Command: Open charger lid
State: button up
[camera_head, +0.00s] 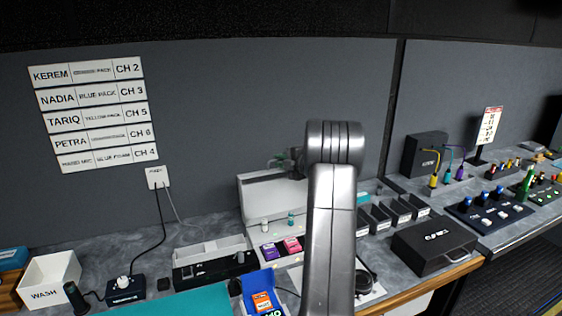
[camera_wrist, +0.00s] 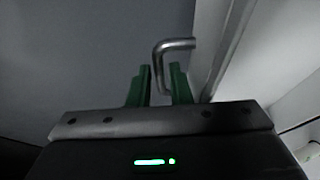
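The charger (camera_head: 265,205) is a white unit at the back of the counter, partly hidden by my arm. A white panel, apparently its lid, stands up behind small items. My gripper (camera_head: 287,160) is at the panel's upper edge. In the wrist view a bent metal handle (camera_wrist: 158,65) reaches between the green fingertips of my gripper (camera_wrist: 161,82). Narrow gaps show between the handle and the fingers, so they look open around it. The pale panel (camera_wrist: 240,70) is to the right of the handle there.
Purple and pink packs (camera_head: 281,248) sit in front of the charger. A white tray (camera_head: 212,252) is to the left, and a black case (camera_head: 434,243) to the right. A blue box (camera_head: 262,296) is near the front. Dark wall panels rise close behind.

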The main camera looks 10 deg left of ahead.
grip_shut()
jog(key=shift+b, duration=0.35)
jog(key=shift+s+d+f+b, duration=0.15)
jog(key=shift+s+d+b, duration=0.2)
jog(key=shift+b, duration=0.75)
jog(key=s+b, duration=0.1)
jog(key=b, duration=0.1)
jog(key=s+d+t+y+b, duration=0.1)
jog(key=b, duration=0.2)
jog(key=shift+d+r+n, duration=0.1)
jog(key=shift+r+n, duration=0.2)
jog(key=shift+r, duration=0.05)
jog(key=shift+s+d+r+y+b, duration=0.3)
jog(key=shift+s+r+y+b, duration=0.15)
jog(key=shift+b, duration=0.4)
